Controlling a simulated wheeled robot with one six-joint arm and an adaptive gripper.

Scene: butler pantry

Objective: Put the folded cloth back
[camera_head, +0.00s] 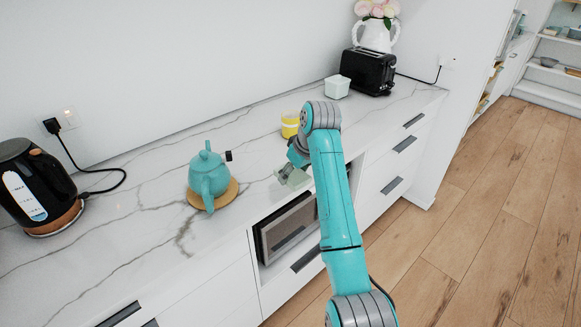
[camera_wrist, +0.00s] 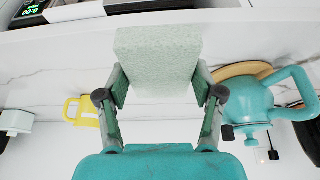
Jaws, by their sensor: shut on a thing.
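The folded cloth (camera_wrist: 157,52) is a pale green, speckled block in the upper middle of the wrist view. My gripper (camera_wrist: 160,84) is shut on it, with one finger on each side. In the head view the cloth (camera_head: 294,179) shows as a small pale green piece at the counter's front, below my gripper (camera_head: 291,170). My arm hides part of the gripper there. I cannot tell whether the cloth touches the counter or hangs just above it.
A teal teapot (camera_head: 208,176) on a round wooden board (camera_head: 232,190) stands left of the cloth. A yellow mug (camera_head: 290,124) is behind my gripper. A built-in oven (camera_head: 288,228) is below.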

